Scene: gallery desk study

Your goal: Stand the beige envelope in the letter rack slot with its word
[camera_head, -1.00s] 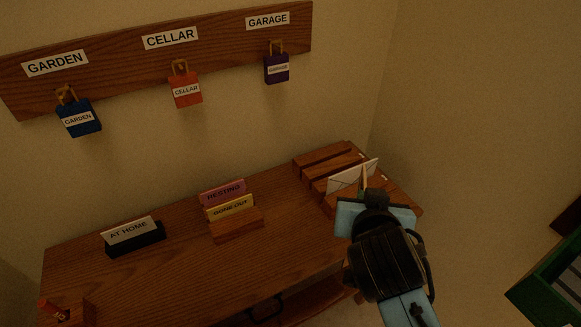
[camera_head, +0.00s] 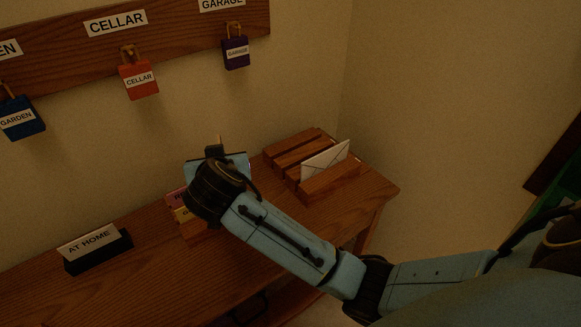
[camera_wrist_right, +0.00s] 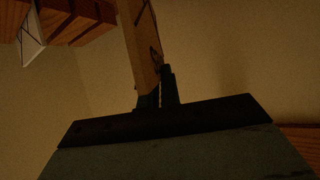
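My right gripper (camera_head: 217,148) is above the desk, left of the letter rack (camera_head: 336,183) in the head view. In the right wrist view its dark fingers (camera_wrist_right: 157,94) are shut on the beige envelope (camera_wrist_right: 141,45), seen nearly edge-on with a dark mark near its lower end. In the head view the hand hides nearly all of the envelope; its word cannot be read. The wooden rack has several slots, and a white envelope (camera_head: 326,160) stands tilted in one near the front. Rack and white envelope also show at the wrist view's upper left. My left gripper is out of view.
An "AT HOME" card stands in a black holder (camera_head: 98,254) at left. Pink and yellow cards (camera_head: 181,215) are partly hidden behind my right arm. Labelled padlocks, including CELLAR (camera_head: 139,79), hang on the wall board. The desk (camera_head: 150,287) is bare in front.

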